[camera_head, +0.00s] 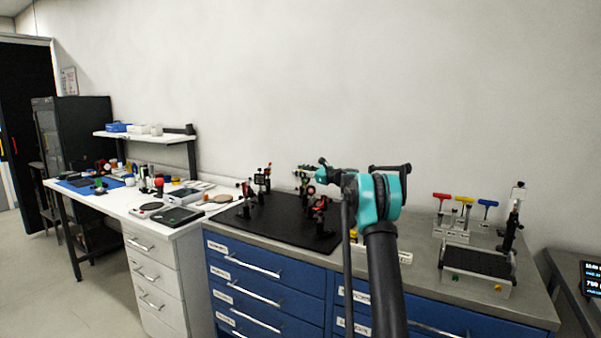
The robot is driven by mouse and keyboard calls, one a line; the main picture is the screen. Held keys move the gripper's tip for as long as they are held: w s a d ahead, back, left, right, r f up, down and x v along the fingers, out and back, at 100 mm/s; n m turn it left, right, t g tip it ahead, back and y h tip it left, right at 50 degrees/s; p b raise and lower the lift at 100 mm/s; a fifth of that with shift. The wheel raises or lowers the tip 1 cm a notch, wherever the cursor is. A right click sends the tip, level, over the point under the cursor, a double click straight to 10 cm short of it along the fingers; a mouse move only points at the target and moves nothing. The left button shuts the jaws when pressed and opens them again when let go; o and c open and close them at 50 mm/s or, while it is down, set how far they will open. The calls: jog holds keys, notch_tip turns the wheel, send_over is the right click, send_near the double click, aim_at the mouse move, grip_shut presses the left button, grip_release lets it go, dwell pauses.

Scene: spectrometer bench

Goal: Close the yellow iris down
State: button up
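My arm, black with teal joints, reaches from the bottom centre over the grey bench. My gripper (322,173) seems to be the small dark and teal end left of the large joint, close to a green-marked optic mount (302,177). It is too small to tell whether it is open or shut, or whether it touches anything. Several small dark optic mounts stand on the black breadboard (283,232), some with red parts. I cannot pick out a yellow iris for certain. A small yellow patch (353,234) shows beside my arm, partly hidden by it.
At the right, red, yellow and blue T-handled tools (488,203) stand in a rack, near a black-topped platform (478,262) with a post. A white desk (118,202) with instruments adjoins at the left. Blue drawers (262,290) lie below the bench.

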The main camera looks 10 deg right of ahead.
jog(key=shift+w+a, duration=0.1)
jog(key=shift+c, duration=0.6)
grip_shut()
jog(key=shift+a+f+n+g+h, duration=0.4)
jog(key=shift+a+n+g+h, duration=0.2)
jog(key=shift+n+h, duration=0.3)
jog(key=shift+o, duration=0.6)
grip_release()
jog(key=shift+d, duration=0.1)
